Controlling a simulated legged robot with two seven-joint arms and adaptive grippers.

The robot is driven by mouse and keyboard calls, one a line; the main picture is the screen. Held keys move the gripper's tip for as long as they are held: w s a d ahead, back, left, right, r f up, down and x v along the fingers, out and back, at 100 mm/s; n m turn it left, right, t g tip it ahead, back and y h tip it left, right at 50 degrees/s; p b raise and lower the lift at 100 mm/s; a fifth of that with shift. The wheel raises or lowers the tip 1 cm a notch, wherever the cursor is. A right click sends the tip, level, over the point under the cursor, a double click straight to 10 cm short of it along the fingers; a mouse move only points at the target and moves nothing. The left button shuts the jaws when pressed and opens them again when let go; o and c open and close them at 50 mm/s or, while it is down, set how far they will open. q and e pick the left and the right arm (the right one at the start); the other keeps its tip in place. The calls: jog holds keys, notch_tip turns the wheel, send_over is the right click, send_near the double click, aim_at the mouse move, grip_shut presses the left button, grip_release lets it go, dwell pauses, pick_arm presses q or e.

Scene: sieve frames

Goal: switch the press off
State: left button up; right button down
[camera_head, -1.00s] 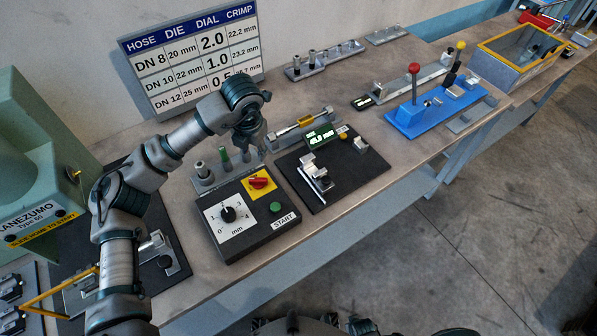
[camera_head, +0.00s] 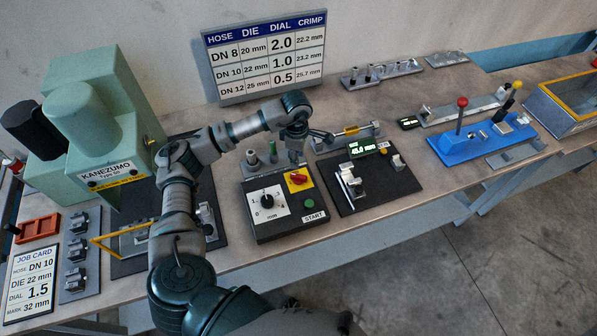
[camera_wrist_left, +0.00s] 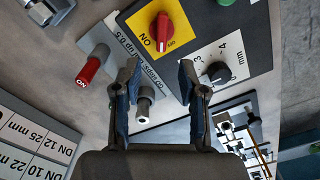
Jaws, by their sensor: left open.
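A dial (camera_head: 267,201) and a green START button (camera_head: 309,204) are on the same box. My left gripper (camera_wrist_left: 160,90) is open and empty, above and behind the box. In the wrist view the switch lies beyond its fingertips, apart from them. My right gripper is not in view.
A rack of pins (camera_head: 250,157) stands right behind the box, near my left fingers. A black fixture plate (camera_head: 375,190) with a lit display lies to the right. A job card (camera_head: 30,283) lies at the left. A blue lever tool (camera_head: 460,150) stands farther right.

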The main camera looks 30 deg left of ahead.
aim_at(298, 175)
pick_arm(q)
jog(key=f, duration=0.5)
jog(key=d+f+p, duration=0.1)
jog(key=f, duration=0.2)
jog(key=shift+d, duration=0.1)
jog(key=shift+f, duration=0.5)
jog(key=shift+a+f, duration=0.15)
jog(key=shift+a, duration=0.25)
jog(key=c, duration=0.8)
jog(key=shift+d, duration=0.15)
